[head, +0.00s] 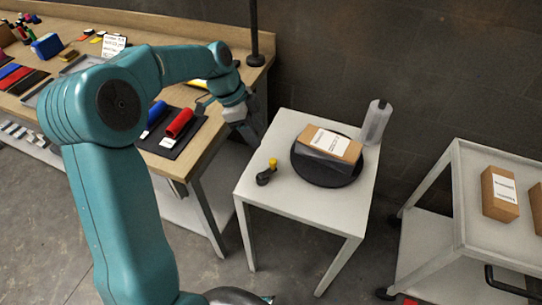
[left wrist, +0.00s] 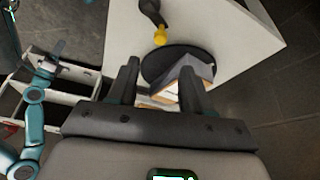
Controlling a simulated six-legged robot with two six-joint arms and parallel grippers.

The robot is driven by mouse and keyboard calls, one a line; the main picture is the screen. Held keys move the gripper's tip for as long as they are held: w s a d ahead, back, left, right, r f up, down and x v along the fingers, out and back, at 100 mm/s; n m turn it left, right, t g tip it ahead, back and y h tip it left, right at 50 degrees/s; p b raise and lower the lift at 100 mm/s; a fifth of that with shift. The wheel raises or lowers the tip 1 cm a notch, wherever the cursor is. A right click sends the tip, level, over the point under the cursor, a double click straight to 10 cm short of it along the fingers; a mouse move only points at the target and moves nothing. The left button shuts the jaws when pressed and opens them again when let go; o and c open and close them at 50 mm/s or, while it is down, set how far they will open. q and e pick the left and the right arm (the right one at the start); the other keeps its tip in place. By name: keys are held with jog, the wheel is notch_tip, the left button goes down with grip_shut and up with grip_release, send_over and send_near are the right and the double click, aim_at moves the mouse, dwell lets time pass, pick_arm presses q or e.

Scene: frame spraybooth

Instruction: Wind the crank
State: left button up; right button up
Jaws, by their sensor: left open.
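The crank (head: 265,174) is a small dark arm with a yellow knob, at the left side of the white table's top. It also shows at the top of the left wrist view (left wrist: 152,14), with its yellow knob (left wrist: 160,36) towards me. A round black turntable (head: 318,174) holds a brown box (head: 332,144) with a white label and grey wrap.
A clear roll (head: 376,122) stands at the white table's (head: 290,125) back right corner. A wooden workbench (head: 205,135) with red and blue rolls is at left. A white cart (head: 470,190) with boxes stands at right. Floor shows between them.

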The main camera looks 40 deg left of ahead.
aim_at(273, 160)
pick_arm(q)
jog(key=x, duration=1.1)
jog(key=shift+f+p, duration=0.1)
jog(key=shift+p, duration=0.3)
jog(key=shift+d, duration=0.1)
jog(key=shift+c, duration=0.4)
grip_shut()
